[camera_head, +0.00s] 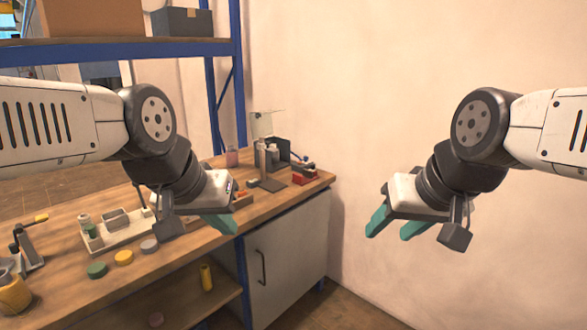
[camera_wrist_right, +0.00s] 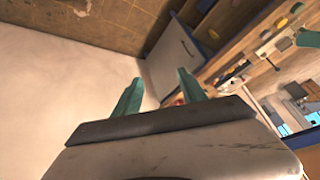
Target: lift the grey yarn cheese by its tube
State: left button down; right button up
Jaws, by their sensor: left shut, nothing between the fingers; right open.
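A small grey round piece (camera_head: 149,245) lies on the wooden workbench (camera_head: 190,250), in a row with a yellow one (camera_head: 123,257) and a green one (camera_head: 97,270). It looks like the grey yarn cheese, but its tube cannot be made out at this size. My left gripper (camera_head: 232,228) is shut and empty over the bench's front edge, to the right of the grey piece and apart from it. My right gripper (camera_head: 388,236) is open and empty in the air, right of the bench; its spread green fingers also show in the right wrist view (camera_wrist_right: 160,78).
A pale tray with small parts (camera_head: 118,232) stands behind the round pieces. A clamp-like tool (camera_head: 30,245) and a yellow pot (camera_head: 12,294) are at the left. A grey cabinet (camera_head: 290,255) is below the bench. The wall (camera_head: 400,90) is bare behind my right arm.

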aim_at(275, 156)
jog(key=i+l+u, duration=0.25)
jog(key=l, duration=0.2)
jog(key=l+u, duration=0.2)
jog(key=l, duration=0.25)
jog(key=l+u, duration=0.25)
jog(key=l, duration=0.2)
jog(key=i+l+u, duration=0.4)
jog(key=i+l, duration=0.2)
jog(key=i+l+u, duration=0.35)
jog(key=i+l, duration=0.35)
jog(key=i+l+u, duration=0.15)
jog(key=i+l, duration=0.25)
jog(key=i, duration=0.15)
